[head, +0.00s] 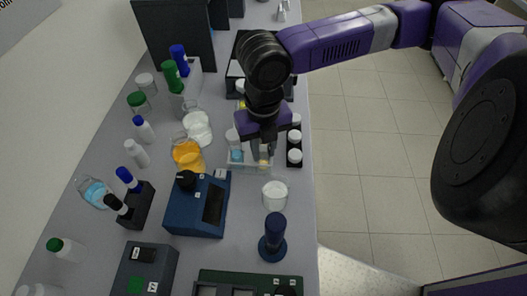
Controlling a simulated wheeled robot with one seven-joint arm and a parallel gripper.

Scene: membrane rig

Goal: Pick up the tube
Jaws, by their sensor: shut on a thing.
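My gripper (264,147) points down over a small clear rack (249,168) on the bench. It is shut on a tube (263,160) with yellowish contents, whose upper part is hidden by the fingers. The tube's lower part shows at the rack; I cannot tell whether it still rests in it. Another tube (236,156) with blue contents stands in the rack just left of the fingers.
A black holder with white-capped vials (295,141) stands right of the gripper. A blue device (197,204), a white beaker (274,194) and a dark blue stand (274,238) are nearer. The bench's right edge is close.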

